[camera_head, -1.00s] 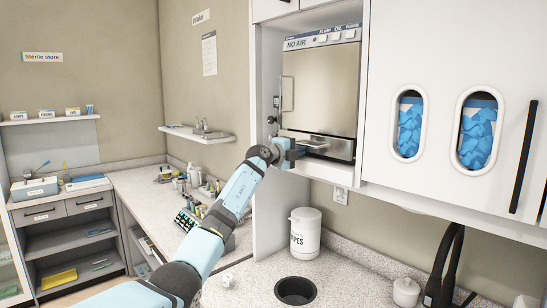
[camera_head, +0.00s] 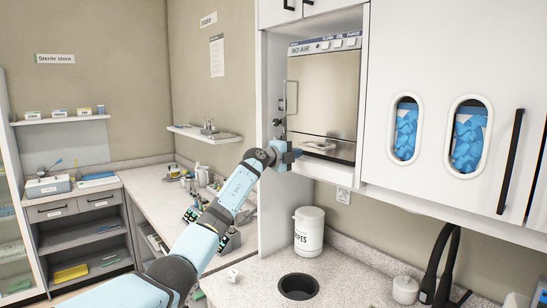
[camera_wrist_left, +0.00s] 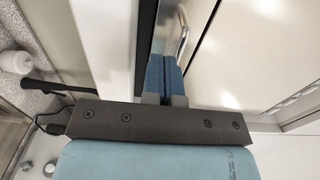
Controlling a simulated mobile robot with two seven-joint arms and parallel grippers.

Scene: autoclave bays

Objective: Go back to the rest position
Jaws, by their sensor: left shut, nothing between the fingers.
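My left arm reaches up from the bottom of the head view. Its left gripper (camera_head: 291,156) is in front of the lower left part of the autoclave (camera_head: 324,92), which sits in a bay of the white wall cabinets. The autoclave's metal front panel looks shut. In the left wrist view the two blue fingers (camera_wrist_left: 167,76) are together with nothing between them. They are close to a metal bar handle (camera_wrist_left: 183,36), but I cannot tell whether they touch it. My right gripper is not in view.
Below the bay, a white wipes tub (camera_head: 309,234) stands on the speckled counter near a round dark hole (camera_head: 298,286). Cabinet doors with glove windows (camera_head: 468,137) are at right. A side counter (camera_head: 150,193) and a wall shelf (camera_head: 205,135) are at left.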

